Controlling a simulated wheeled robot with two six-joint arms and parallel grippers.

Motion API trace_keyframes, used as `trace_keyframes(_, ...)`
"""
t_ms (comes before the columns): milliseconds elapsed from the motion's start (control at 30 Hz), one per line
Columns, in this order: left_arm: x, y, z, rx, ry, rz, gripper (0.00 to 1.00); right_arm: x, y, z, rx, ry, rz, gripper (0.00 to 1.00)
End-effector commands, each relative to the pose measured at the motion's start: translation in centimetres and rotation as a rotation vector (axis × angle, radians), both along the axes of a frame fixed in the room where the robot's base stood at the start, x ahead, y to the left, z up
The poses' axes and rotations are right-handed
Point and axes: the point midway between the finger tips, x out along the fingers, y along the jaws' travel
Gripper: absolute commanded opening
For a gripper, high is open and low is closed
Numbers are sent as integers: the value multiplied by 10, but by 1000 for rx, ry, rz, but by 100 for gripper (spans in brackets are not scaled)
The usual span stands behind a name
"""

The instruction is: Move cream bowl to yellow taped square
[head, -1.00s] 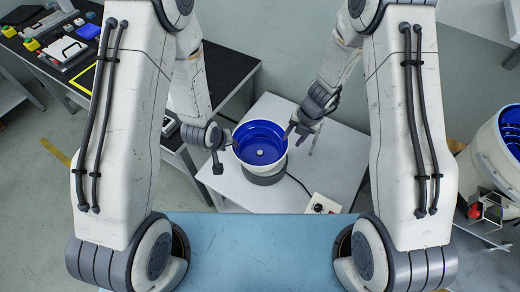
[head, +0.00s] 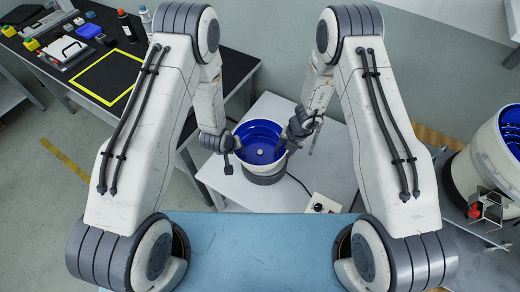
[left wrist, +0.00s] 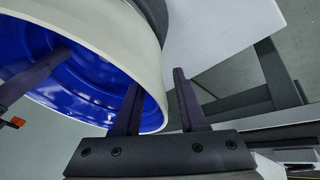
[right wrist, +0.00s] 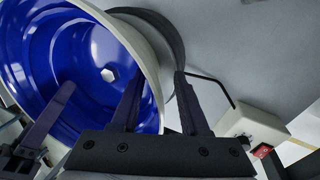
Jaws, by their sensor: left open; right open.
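The cream bowl (head: 262,150), blue inside, sits upright on a dark round base (head: 265,177) on a white table. The yellow taped square (head: 90,66) lies on a black tabletop at upper left in the head view. My left gripper (left wrist: 158,82) is open at the bowl's left side, one finger inside the bowl and one outside, with the wall between them. My right gripper (right wrist: 157,78) is open at the bowl's right side, also with one finger inside and one outside. Neither gripper is closed on the wall.
A control box (head: 322,204) with a cable stands right of the bowl. Bottles (head: 127,27) and other tools stand behind the taped square, whose visible inside is empty. A larger blue-lined bowl (head: 486,155) is at far right. A blue surface (head: 260,250) lies in front.

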Motion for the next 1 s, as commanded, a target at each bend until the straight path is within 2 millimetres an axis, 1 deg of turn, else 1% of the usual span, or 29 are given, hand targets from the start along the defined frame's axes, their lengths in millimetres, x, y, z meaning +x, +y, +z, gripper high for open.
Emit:
trace_keyframes(100,2,-1,-4,0,0,0,41,0,1,-5,0,0,0,45)
trace_keyframes(367,2,-1,-5,0,0,0,41,0,1,-5,0,0,0,45)
trace_keyframes(400,2,-1,-5,0,0,0,33,0,1,-5,0,0,0,37)
trace_keyframes(467,2,-1,-5,0,0,0,10,0,1,-5,0,0,0,14)
trace_keyframes(500,2,-1,-5,0,0,0,0,0,1,-5,0,0,0,0)
trace_keyframes(1000,2,0,-5,0,0,2,0,-1,0,-6,-3,3,-3,0)
